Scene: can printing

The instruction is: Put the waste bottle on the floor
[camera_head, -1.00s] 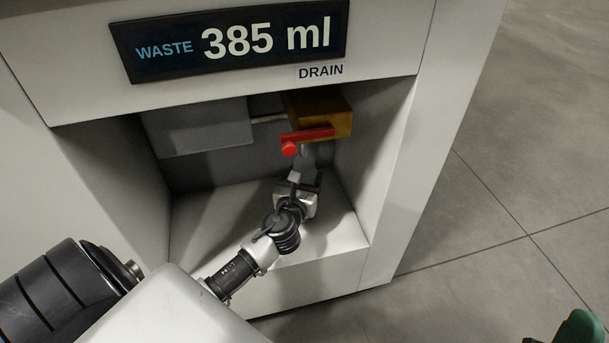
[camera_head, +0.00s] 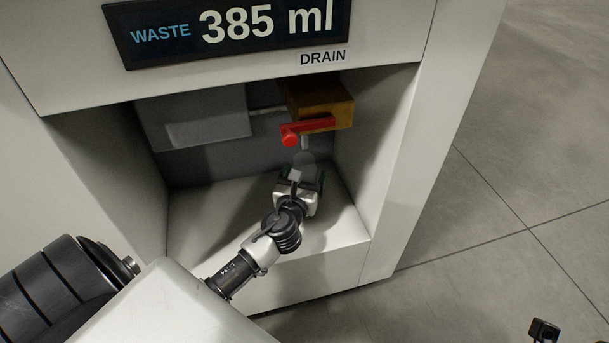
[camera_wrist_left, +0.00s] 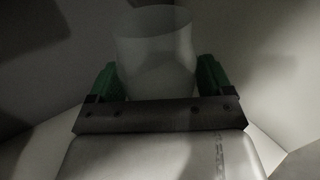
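The waste bottle (camera_wrist_left: 155,60) is a pale, translucent cylinder standing in the drain recess under the tap. In the head view only its faint upper part (camera_head: 305,158) shows; my gripper hides the rest. My left gripper (camera_head: 302,178) reaches into the recess. Its two green fingers are wide apart, one on each side of the bottle; in the left wrist view (camera_wrist_left: 157,80) they are close to its sides, and firm contact is not clear. Only a small dark part of what looks like my right gripper (camera_head: 543,330) shows at the bottom right; its fingers cannot be made out.
A brass-coloured valve block (camera_head: 322,103) with a red lever (camera_head: 305,129) hangs over the bottle. A grey box (camera_head: 195,117) is at the recess's back left. The recess walls are close around my gripper. Clear grey tiled floor (camera_head: 500,230) lies right of the machine.

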